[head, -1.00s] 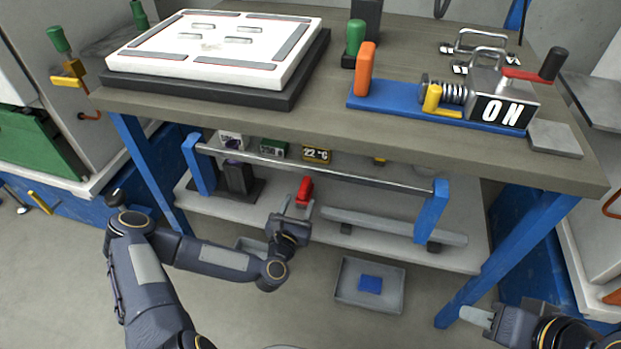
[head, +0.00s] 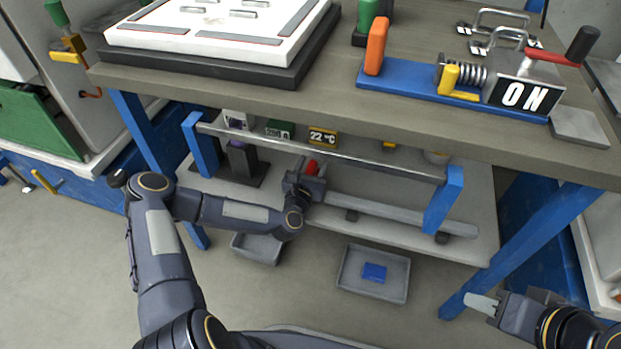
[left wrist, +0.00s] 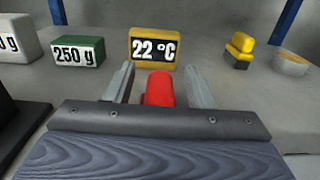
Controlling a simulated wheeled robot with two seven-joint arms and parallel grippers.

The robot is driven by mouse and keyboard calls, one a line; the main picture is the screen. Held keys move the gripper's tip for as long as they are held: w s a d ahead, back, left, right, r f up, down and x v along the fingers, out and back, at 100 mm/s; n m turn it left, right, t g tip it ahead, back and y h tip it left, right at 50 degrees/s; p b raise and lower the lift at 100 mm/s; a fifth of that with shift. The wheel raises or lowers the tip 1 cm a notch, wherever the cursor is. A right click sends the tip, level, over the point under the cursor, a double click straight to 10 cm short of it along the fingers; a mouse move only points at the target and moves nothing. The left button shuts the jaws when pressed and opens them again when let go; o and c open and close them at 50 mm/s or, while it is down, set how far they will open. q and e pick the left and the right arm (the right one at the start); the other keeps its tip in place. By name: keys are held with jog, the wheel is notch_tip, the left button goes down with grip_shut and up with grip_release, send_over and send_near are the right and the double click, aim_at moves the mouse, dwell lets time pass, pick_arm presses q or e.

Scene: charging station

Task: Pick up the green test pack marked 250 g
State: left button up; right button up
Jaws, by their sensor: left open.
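The green test pack (left wrist: 79,52) is a small block with a white face marked 250 g. It stands on the lower shelf at the upper left of the left wrist view. In the head view the green pack (head: 280,129) sits at the back of the shelf behind the metal rail. My left gripper (head: 310,168) reaches into the shelf in front of the pack and to its right. Its open fingers (left wrist: 159,86) stand either side of a red object (left wrist: 159,89); I cannot tell whether they touch it. My right gripper (head: 482,305) is at the lower right, far from the pack, its finger gap unclear.
A yellow 22 °C display (left wrist: 152,49) stands right of the pack, and a white block (left wrist: 15,40) left of it. A metal rail (head: 320,154) crosses the shelf front. A grey bar (head: 400,214) lies on the shelf. The tabletop (head: 330,98) overhangs it.

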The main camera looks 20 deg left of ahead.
pick_arm(q)
grip_shut()
dwell(0.3)
